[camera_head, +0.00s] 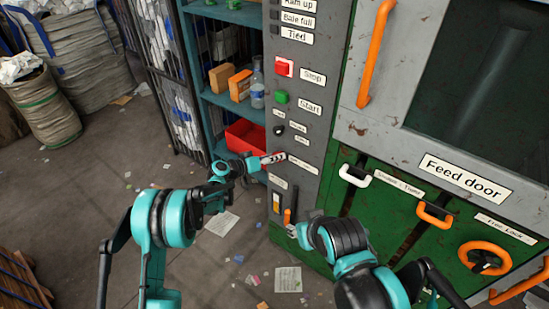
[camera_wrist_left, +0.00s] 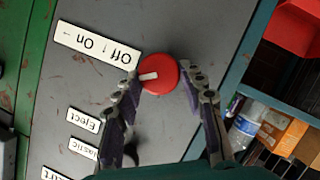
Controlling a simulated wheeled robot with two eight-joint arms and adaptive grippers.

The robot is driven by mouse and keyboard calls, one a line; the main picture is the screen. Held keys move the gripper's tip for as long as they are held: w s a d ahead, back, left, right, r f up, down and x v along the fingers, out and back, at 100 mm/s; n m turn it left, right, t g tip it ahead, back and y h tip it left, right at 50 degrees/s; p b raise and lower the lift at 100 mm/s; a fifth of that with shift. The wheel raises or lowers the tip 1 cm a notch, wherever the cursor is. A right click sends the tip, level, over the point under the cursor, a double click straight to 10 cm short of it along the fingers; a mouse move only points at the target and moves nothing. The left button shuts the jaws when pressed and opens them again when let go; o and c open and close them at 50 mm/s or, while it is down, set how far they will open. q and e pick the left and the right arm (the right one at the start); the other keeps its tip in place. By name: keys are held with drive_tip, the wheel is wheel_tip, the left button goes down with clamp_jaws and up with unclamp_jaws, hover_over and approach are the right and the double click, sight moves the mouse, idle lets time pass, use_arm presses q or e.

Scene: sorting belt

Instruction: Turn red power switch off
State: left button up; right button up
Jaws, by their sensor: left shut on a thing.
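The red power switch (camera_wrist_left: 159,75) is a round knob on the grey control panel (camera_wrist_left: 200,30) in the left wrist view. Its white pointer faces left, the same way as the On arrow on the upside-down Off/On label (camera_wrist_left: 97,44). My left gripper (camera_wrist_left: 171,78) is shut on the knob, with a finger on either side. In the head view my left gripper (camera_head: 276,160) is at the panel and largely hides the switch. My right gripper (camera_head: 293,229) is low by the panel, near an orange lever; its finger opening is unclear.
The red stop button (camera_head: 284,67) and green start button (camera_head: 281,97) sit above on the panel. A blue shelf holds a red bin (camera_head: 246,137) and a bottle (camera_head: 257,90) on the left. The green feed door with orange handles (camera_head: 435,214) is on the right.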

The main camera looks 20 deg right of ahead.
use_arm(q)
drive_tip(key=n+h, duration=0.1)
drive_tip(key=n, duration=0.2)
drive_tip(key=n+h, duration=0.2)
drive_tip(key=n, duration=0.1)
drive_tip(key=f+n+g+h, duration=0.1)
drive_tip(key=n, duration=0.1)
drive_tip(key=shift+w+a+n+h, duration=0.2)
drive_tip(key=shift+n+h, duration=0.1)
drive_tip(key=shift+n, duration=0.1)
idle(0.5)
drive_tip(key=o, duration=1.1)
drive_tip(key=shift+a, duration=0.1)
drive_tip(key=v, duration=1.2)
